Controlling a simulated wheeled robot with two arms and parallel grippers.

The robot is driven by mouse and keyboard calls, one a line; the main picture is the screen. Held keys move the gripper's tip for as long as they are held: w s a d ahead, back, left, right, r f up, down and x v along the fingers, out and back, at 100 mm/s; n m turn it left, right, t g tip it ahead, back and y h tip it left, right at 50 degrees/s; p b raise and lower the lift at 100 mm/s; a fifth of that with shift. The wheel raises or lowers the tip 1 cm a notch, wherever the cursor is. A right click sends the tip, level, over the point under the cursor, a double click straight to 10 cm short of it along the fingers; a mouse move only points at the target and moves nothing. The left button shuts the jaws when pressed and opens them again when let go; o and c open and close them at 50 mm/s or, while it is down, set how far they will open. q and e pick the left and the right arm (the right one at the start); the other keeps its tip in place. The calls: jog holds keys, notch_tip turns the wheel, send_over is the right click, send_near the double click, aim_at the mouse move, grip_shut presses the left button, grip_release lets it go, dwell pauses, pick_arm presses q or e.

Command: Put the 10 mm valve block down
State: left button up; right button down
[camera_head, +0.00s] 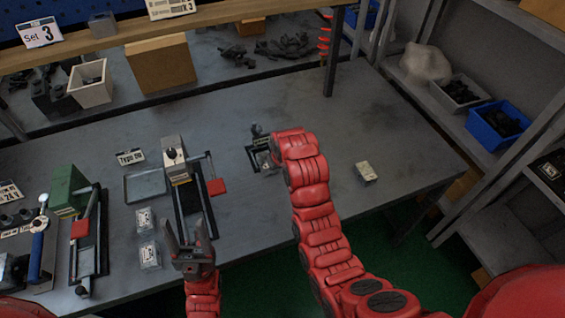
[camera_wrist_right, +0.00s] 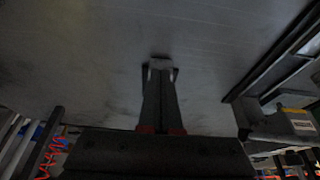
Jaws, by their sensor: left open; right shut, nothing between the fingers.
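Small labelled blocks lie on the grey table (camera_head: 330,120): one pale block (camera_head: 366,172) right of my right arm, and two clear-looking ones (camera_head: 145,220) (camera_head: 150,255) at left of centre. Their labels are too small to read, so I cannot tell which is the 10 mm valve block. My left gripper (camera_head: 189,236) is open and empty, just right of the lower clear block. My right gripper (camera_wrist_right: 160,70) is shut and empty in the right wrist view, over plain grey surface. In the head view my red right wrist mostly hides it, near a small dark tray (camera_head: 258,160).
A vise-like fixture with a red handle (camera_head: 216,186) stands centre left, a green one (camera_head: 68,191) further left. A flat grey tray (camera_head: 146,185) lies between them. Shelves with a blue bin (camera_head: 497,126) stand right. The table right of my right arm is mostly clear.

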aim_at(261, 157)
jog(key=shift+g, duration=0.6)
jog(key=x, duration=0.5)
jog(key=s+x, duration=0.1)
jog(key=x, duration=0.2)
jog(key=shift+d+f+b, duration=0.3)
jog(key=shift+f+b, duration=0.1)
jog(key=shift+f, duration=0.05)
jog(key=shift+w+a+p, duration=0.3)
jog(key=shift+w+p, duration=0.05)
jog(key=shift+w, duration=0.45)
jog(key=shift+w+a+f+p, duration=0.1)
jog(key=shift+w+a+p, duration=0.15)
jog(key=shift+w, duration=0.35)
jog(key=shift+w+a+f+p, duration=0.1)
jog(key=shift+w+a+p, duration=0.1)
jog(key=shift+w, duration=0.35)
